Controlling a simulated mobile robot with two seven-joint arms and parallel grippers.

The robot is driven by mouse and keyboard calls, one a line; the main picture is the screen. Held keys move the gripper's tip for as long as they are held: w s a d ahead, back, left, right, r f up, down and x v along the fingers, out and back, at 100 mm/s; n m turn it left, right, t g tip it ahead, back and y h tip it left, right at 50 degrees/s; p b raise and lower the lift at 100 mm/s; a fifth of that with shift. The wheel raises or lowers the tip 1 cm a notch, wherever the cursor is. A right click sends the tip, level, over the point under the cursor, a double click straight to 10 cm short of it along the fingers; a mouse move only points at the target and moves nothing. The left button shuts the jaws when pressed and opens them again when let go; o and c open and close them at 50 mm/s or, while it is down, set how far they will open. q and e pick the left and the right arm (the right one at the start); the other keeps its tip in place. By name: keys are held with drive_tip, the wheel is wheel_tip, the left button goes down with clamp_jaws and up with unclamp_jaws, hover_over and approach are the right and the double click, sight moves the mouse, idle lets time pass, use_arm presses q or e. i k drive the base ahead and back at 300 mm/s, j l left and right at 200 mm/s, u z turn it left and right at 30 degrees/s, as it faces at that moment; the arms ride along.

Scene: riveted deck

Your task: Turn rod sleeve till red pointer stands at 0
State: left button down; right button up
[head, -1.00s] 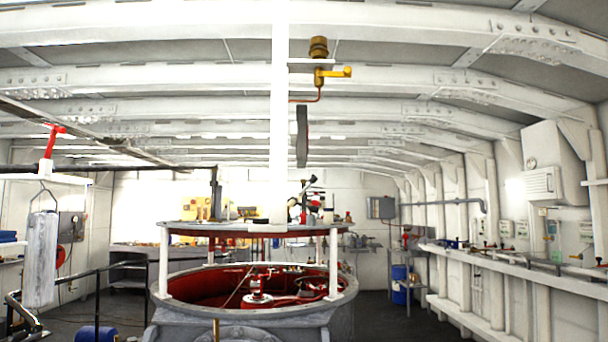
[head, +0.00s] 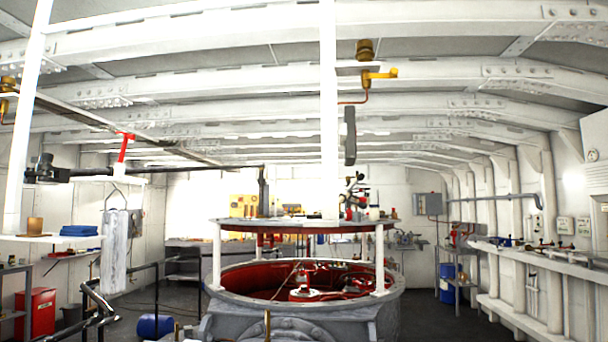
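A red pointer-like piece (head: 124,147) stands at the left in the head view, nearly upright with its top bent to the right. It rises from a dark horizontal rod (head: 195,169). A small pale piece (head: 119,170) sits on the rod just under the red part; it may be the sleeve, but I cannot tell for sure. No scale or 0 mark is readable at this size. A grey-white cylinder (head: 115,252) hangs by a wire hook below. Neither of my grippers is in view.
A large round grey tub (head: 225,283) with a red inside and a raised round top (head: 300,223) stands in the middle. A shelf (head: 50,238) with a blue stack is at left. A dark railing (head: 155,290) stands near the tub.

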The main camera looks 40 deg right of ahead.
sight(360, 177)
drive_tip(key=l+u, duration=0.25)
drive_tip(key=l, duration=0.3)
drive_tip(key=l+u, duration=0.25)
drive_tip(key=l, duration=0.35)
drive_tip(key=k+l+u, duration=0.25)
drive_tip(key=l, duration=0.25)
drive_tip(key=i+l, duration=0.05)
drive_tip(key=i, duration=0.05)
